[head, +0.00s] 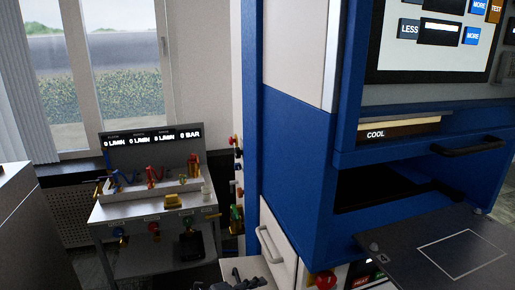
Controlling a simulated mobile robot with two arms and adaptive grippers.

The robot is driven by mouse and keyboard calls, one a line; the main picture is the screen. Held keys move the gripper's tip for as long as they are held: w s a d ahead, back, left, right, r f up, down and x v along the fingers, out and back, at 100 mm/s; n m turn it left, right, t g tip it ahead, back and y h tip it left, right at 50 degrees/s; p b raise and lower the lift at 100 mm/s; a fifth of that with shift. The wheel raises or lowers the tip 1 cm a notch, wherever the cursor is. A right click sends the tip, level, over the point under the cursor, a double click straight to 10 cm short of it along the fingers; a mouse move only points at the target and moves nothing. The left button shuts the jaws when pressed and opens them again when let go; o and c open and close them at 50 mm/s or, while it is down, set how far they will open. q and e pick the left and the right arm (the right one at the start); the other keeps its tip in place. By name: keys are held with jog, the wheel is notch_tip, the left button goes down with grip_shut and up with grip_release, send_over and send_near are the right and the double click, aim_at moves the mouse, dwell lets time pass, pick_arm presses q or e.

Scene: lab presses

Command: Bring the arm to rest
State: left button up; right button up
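A dark jointed shape (240,284) shows at the bottom edge, just left of the middle, and is mostly cut off. It looks like the top of a gripper, probably my left one, in front of the blue press. Its fingers cannot be made out, so I cannot tell whether it is open or holds anything. No other gripper shows in the head view.
The blue press (292,150) fills the right, with a screen (430,50), an open dark slot (390,185) and a dark plate (455,250) jutting out. A grey bench with valves and gauges (155,209) stands at the left below a window. A grey cabinet (30,235) is at the far left.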

pick_arm(q)
jog(key=s+d+r+n+t+y, duration=0.2)
jog(key=s+d+r+n+t, duration=0.4)
jog(key=r+n, duration=0.45)
jog(key=s+a+f+n+g+y, duration=0.2)
jog(key=s+a+f+n+y, duration=0.25)
jog(key=a+n, duration=0.3)
jog(key=s+a+f+n+g+y, duration=0.1)
jog(key=s+a+f+n+y, duration=0.4)
jog(key=a, duration=0.4)
jog(key=s+a+f+n+g, duration=0.2)
jog(key=s+a+f+g, duration=0.15)
jog(key=s, duration=0.55)
jog(key=s+a+f+n+g, duration=0.25)
jog(key=s+a+g, duration=0.25)
jog(key=s, duration=0.5)
notch_tip(320, 180, down, 28)
jog(key=m+b, duration=0.1)
jog(key=b, duration=0.1)
jog(key=s+a+f+g+b, duration=0.2)
jog(key=s+f, duration=1.5)
jog(key=f, duration=0.2)
jog(key=shift+s+a+f, duration=0.25)
jog(key=shift+s+a, duration=0.05)
jog(key=shift+a, duration=0.05)
